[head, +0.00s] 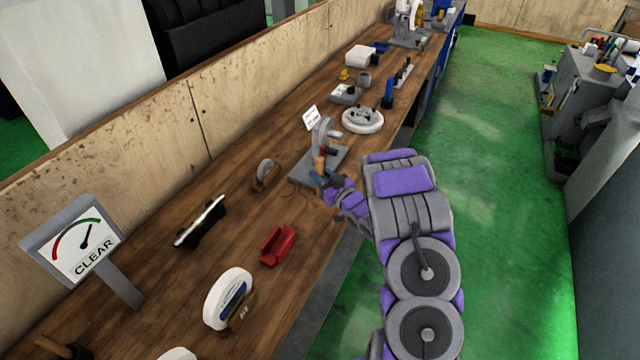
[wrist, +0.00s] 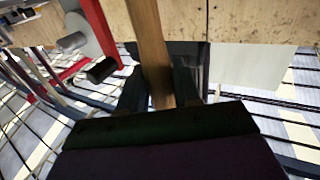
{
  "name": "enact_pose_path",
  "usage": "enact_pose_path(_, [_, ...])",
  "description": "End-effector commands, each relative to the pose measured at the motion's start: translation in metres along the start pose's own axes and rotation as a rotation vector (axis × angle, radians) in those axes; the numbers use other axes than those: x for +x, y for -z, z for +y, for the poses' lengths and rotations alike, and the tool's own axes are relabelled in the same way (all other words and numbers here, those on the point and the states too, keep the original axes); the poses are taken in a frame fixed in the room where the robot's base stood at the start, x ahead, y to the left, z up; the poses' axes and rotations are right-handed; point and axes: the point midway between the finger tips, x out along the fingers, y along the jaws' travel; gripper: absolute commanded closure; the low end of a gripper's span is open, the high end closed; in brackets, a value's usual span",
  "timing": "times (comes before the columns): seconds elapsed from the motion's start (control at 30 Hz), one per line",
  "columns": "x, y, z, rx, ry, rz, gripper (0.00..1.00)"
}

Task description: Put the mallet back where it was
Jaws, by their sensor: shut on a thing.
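My gripper (head: 322,180) is over the right part of the wooden bench, beside a grey stand on a flat base (head: 301,173). In the wrist view my gripper (wrist: 160,90) has its two dark fingers on either side of a wooden handle (wrist: 151,40), which I take to be the mallet's. The handle runs up out of the picture, so the mallet's head is not clear there. In the head view a short orange-brown piece (head: 320,162) shows at the fingertips. The stand behind it partly blends with it, and I cannot tell whether they touch.
On the wooden bench (head: 150,285) are a red holder (head: 278,245), a white wheel (head: 228,298), a black-and-white bar (head: 201,221), a gauge sign reading CLEAR (head: 82,240) and a wooden-handled tool (head: 58,347). A round flanged wheel (head: 363,120) lies beyond.

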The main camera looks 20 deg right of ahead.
Motion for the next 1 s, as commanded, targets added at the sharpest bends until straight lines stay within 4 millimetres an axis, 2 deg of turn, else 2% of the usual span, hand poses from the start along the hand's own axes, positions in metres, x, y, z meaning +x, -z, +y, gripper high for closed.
enact_pose_path(0.07, [0.006, -0.001, 0.001, 0.000, 0.000, 0.001, 1.00])
enact_pose_path(0.3, [0.005, -0.035, 0.001, 0.003, 0.000, -0.002, 1.00])
enact_pose_path(0.6, [0.005, -0.036, 0.001, 0.001, 0.000, -0.001, 1.00])
enact_pose_path(0.63, [0.005, -0.036, 0.001, 0.001, 0.000, -0.001, 0.65])
enact_pose_path(0.87, [0.005, -0.037, 0.001, 0.001, 0.000, -0.002, 0.43])
enact_pose_path(1.0, [0.005, -0.037, 0.001, 0.001, 0.000, -0.002, 0.42])
